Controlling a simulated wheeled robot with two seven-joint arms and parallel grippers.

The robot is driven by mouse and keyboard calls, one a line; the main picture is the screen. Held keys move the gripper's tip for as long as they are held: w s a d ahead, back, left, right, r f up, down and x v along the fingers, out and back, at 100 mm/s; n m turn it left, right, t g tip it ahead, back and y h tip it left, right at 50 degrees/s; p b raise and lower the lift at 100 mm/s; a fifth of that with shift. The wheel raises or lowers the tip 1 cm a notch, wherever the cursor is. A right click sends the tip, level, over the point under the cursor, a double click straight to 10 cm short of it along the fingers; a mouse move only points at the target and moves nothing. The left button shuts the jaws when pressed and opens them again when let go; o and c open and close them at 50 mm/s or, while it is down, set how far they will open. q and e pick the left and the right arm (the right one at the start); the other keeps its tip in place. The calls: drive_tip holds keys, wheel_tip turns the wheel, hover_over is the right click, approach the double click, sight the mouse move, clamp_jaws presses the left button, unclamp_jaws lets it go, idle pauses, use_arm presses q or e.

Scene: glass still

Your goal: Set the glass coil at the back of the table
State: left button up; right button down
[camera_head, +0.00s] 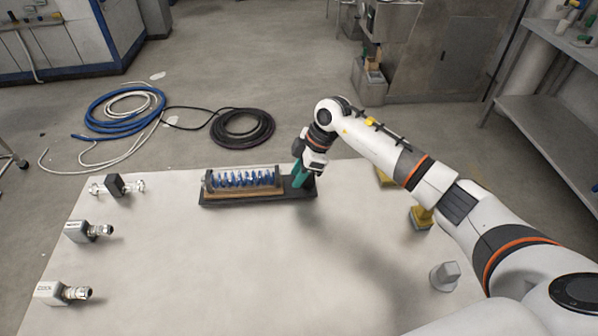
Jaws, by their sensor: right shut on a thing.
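The glass coil (243,179), a clear tube with blue windings, lies lengthwise on a dark base (225,201) with a brown strip, near the back edge of the white table (230,265). My right gripper (302,176) is at the right end of this base, pointing down, shut on a teal upright piece (299,180). Its fingertips are small and partly hidden, so I cannot tell whether the base touches the table all along. My left gripper is not in view.
A clamp with clear glass (116,186) and two grey blocks with metal fittings (90,231) (64,293) stand along the left side. Yellow-based pieces (421,217) and a grey block (444,276) are at the right by my arm. The middle of the table is clear.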

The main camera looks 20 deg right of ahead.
drive_tip(key=shift+f, duration=0.4)
drive_tip(key=c, duration=1)
unclamp_jaws()
drive_tip(key=shift+o, duration=0.2)
drive_tip(key=b+v, duration=0.2)
drive_tip(key=v, duration=1)
drive_tip(key=shift+d+r, duration=0.1)
drive_tip(key=shift+p+v, duration=1.8)
drive_tip(key=shift+v, duration=0.3)
